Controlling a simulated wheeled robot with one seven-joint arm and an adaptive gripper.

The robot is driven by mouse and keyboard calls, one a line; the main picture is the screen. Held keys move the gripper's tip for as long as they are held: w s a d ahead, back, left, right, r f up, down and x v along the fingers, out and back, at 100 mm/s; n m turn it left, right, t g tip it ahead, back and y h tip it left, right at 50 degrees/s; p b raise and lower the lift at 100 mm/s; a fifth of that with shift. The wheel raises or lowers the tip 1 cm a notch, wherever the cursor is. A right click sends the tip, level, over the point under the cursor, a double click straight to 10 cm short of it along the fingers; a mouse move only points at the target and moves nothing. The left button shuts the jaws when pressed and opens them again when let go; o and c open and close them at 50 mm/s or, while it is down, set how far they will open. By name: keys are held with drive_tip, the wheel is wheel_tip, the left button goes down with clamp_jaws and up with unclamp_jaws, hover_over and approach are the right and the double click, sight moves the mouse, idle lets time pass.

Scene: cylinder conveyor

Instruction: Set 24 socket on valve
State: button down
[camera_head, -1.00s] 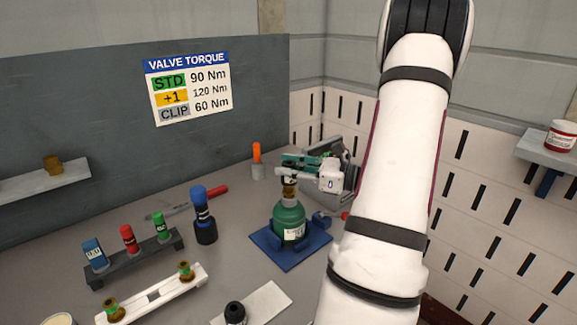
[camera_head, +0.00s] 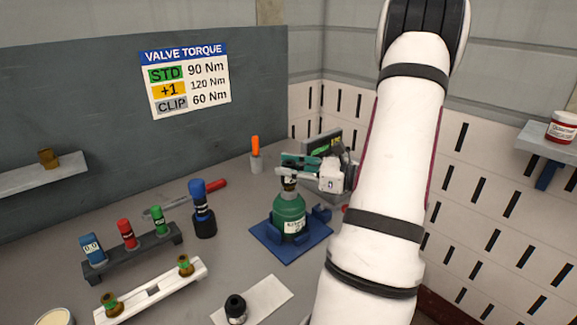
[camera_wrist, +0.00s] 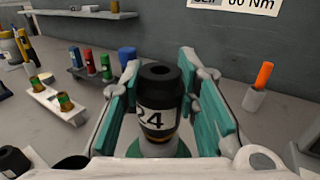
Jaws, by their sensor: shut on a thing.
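The 24 socket (camera_wrist: 158,100) is a black cylinder with a white "24" label, upright in the wrist view. My gripper (camera_wrist: 158,105) is shut on it, with one green-padded finger on each side. In the head view, my gripper (camera_head: 303,166) is above the green gas cylinder (camera_head: 289,217). The socket (camera_head: 289,183) stands directly over the cylinder's neck, at the valve. A brass-coloured band shows at the socket's lower end in the wrist view. The valve is mostly hidden, and I cannot tell how fully the socket is seated.
The cylinder stands in a blue base (camera_head: 268,240). A black socket (camera_head: 236,308) sits on a white mat (camera_head: 270,297). A dark rack (camera_head: 135,258), a blue-topped tool (camera_head: 203,210) and a white rail with brass valves (camera_head: 152,291) stand left. A display (camera_head: 325,145) is behind my gripper.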

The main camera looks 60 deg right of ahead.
drive_tip(key=shift+f, duration=0.2)
drive_tip(key=c, duration=1.2)
unclamp_jaws()
drive_tip(key=shift+o, duration=0.2)
drive_tip(key=shift+r+p, duration=1.8)
drive_tip(key=shift+r, duration=1.25)
